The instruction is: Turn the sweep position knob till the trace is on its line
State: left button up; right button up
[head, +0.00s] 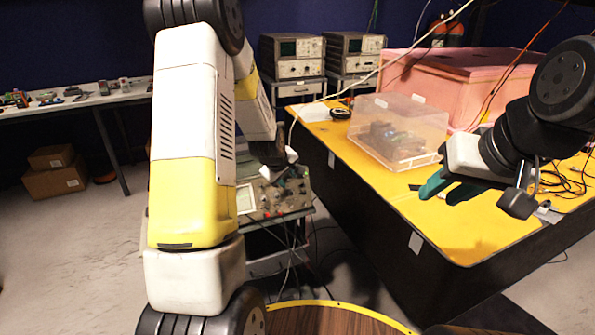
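The instrument with the knobs (262,212) is a grey-green unit on a cart left of the yellow table. Its small pale screen (246,198) shows at its left side, but any trace or line is too small to make out. Several small knobs sit on its face; I cannot tell which is the sweep position knob. My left gripper (281,168) is at the upper part of this panel, partly behind my forearm. Whether it touches a knob is unclear, and its fingers are too small to read. My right gripper (480,190) is over the yellow table, away from the instrument; its finger opening is unclear.
A clear plastic box (398,132) and a pink foam enclosure (460,75) stand on the yellow table (440,235). Two more instruments (292,56) stand at the back. Loose cables lie at the right. Cables hang below the cart. A bench (75,103) holds small items at left.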

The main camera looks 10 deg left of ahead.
pick_arm(q)
jog(key=shift+c, duration=0.4)
grip_shut()
jog(key=shift+d, duration=0.1)
jog(key=shift+w+d+r+m+g+y, duration=0.2)
jog(key=shift+d+m+g+y, duration=0.05)
jog(key=shift+m+g+y, duration=0.5)
jog(key=m+y, duration=0.1)
jog(key=m+g+y, duration=0.2)
jog(key=shift+w+d, duration=0.25)
jog(key=shift+w+d+f+m+g+y, duration=0.1)
jog(key=shift+d+m+g+y, duration=0.1)
jog(key=shift+m+g+y, duration=0.8)
jog(key=y, duration=0.1)
jog(key=m+y, duration=0.2)
jog(key=shift+d+f, duration=0.25)
jog(key=shift+y, duration=0.25)
